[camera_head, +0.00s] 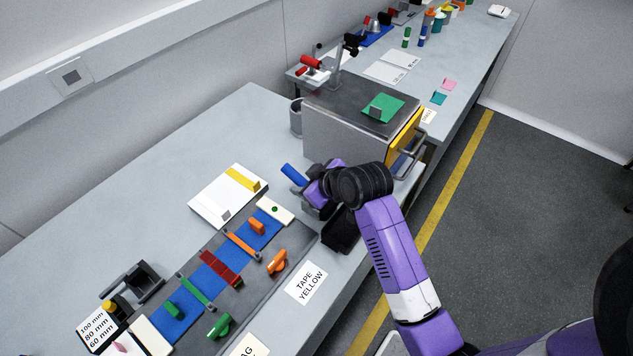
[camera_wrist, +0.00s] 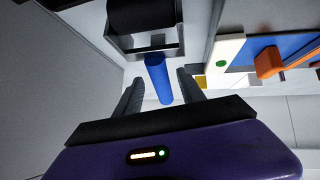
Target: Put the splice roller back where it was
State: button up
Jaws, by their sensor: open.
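The splice roller appears to be the tool with a blue handle (camera_head: 293,175) and, in the wrist view, a black roller in a grey frame (camera_wrist: 155,42). Its blue handle (camera_wrist: 160,80) shows between my fingers, with gaps on both sides. My gripper (camera_wrist: 158,88) is open around the handle and not closed on it. In the head view my gripper (camera_head: 309,189) is partly hidden behind my wrist, above the bench beside the grey box. A black open tray (camera_head: 342,236) lies just in front of it. Whether the roller touches a support is unclear.
The grey box (camera_head: 345,135) with a yellow side and handle stands behind my wrist. To the left are a white board (camera_head: 213,205) with a yellow block, and a dark mat (camera_head: 298,240) bearing coloured parts. A "TAPE YELLOW" card (camera_head: 307,284) lies in front. The bench's back left is clear.

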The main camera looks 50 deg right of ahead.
jog(key=v, duration=0.7)
jog(key=shift+f, duration=0.1)
jog(key=shift+m+t, duration=0.4)
jog(key=shift+t, duration=0.2)
jog(key=s+a+f, duration=0.1)
jog(key=a, duration=0.1)
jog(key=s+a+f, duration=0.1)
jog(key=s+a, duration=0.1)
jog(key=a, duration=0.1)
jog(key=s+a+f, duration=0.1)
jog(key=a, duration=0.1)
jog(key=shift+s+a+f, duration=0.15)
jog(key=shift+f, duration=0.1)
jog(key=shift+m+t, duration=0.3)
jog(key=shift+t, duration=0.4)
jog(key=s+a, duration=0.1)
jog(key=s, duration=0.1)
jog(key=s+a, duration=0.4)
jog(key=shift+s+a, duration=0.15)
jog(key=shift+s, duration=0.25)
jog(key=s+a+r+t+y, duration=0.1)
jog(key=s+a+r, duration=0.1)
jog(key=s+r, duration=0.2)
jog(key=s+a+r+n+t+y, duration=0.1)
jog(key=s+r, duration=0.4)
jog(key=s, duration=0.5)
jog(key=shift+a+r+t, duration=0.25)
jog(key=shift+a+t, duration=0.45)
jog(key=shift+a, duration=0.4)
jog(key=shift+s+f, duration=0.15)
